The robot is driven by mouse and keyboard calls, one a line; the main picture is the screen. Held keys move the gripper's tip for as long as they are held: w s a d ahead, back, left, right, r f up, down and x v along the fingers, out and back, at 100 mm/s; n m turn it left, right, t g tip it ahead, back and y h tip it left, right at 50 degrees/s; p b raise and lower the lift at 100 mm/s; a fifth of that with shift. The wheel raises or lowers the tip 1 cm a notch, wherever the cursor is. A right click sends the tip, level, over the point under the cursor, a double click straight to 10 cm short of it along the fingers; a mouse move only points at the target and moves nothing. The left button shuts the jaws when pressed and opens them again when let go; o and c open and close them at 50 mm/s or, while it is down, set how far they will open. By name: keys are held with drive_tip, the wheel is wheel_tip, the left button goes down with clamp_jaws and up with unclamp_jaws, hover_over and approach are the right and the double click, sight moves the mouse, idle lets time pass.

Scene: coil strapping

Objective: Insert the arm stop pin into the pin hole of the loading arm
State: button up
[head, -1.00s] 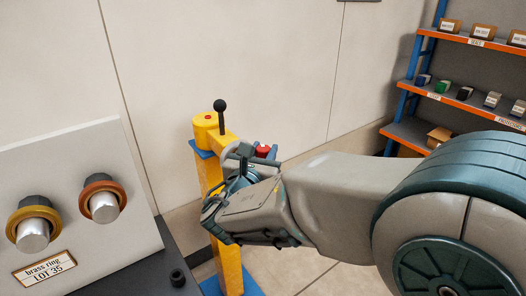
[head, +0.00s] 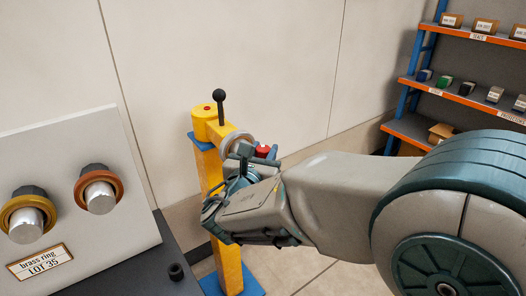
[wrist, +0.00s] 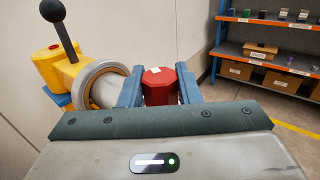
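The yellow loading arm (head: 222,128) sits on top of a yellow post, with a black ball-topped lever (head: 219,95) and a pale ring-shaped end (head: 239,140). In the wrist view the loading arm (wrist: 72,72) is at the left, with its ring end (wrist: 103,85) just left of my fingers. My gripper (wrist: 158,88) has its two blue fingers on either side of a red faceted head, which looks like the stop pin (wrist: 160,84). The red head also shows in the head view (head: 262,150). The pin's shaft and the pin hole are hidden.
At the left is a grey panel (head: 95,245) with two ringed knobs and a "brass ring LOT 35" label. A small black cylinder (head: 176,271) stands on the dark bench beside it. A shelf rack (head: 462,98) with boxes is at the right. A wall is close behind the post.

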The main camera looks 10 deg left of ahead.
drive_tip(key=o, duration=0.4)
drive_tip(key=shift+o, duration=0.2)
drive_tip(key=shift+s, duration=0.15)
drive_tip(key=s+b, duration=0.1)
drive_tip(key=s, duration=1.2)
drive_tip(key=w+d+f+m+g+h+p, duration=0.1)
drive_tip(key=d+f+m+g+h, duration=0.1)
drive_tip(key=d+m+g+h, duration=0.45)
drive_tip(key=w+d+f+m+g+h+p, duration=0.1)
drive_tip(key=d+f+m+g, duration=0.2)
drive_tip(key=d+m, duration=0.75)
drive_tip(key=s+d+f+m+g+y+p, duration=0.1)
drive_tip(key=s+d+m+y, duration=0.3)
drive_tip(key=m, duration=0.5)
drive_tip(key=s+d+f+m+g+y+p, duration=0.1)
drive_tip(key=s+d+f+m+g+y, duration=0.1)
drive_tip(key=d+m, duration=0.6)
drive_tip(key=s+m+g+y, duration=0.1)
drive_tip(key=g+y, duration=0.1)
drive_tip(key=shift+s+m+g, duration=0.3)
drive_tip(key=shift+s+g, duration=0.05)
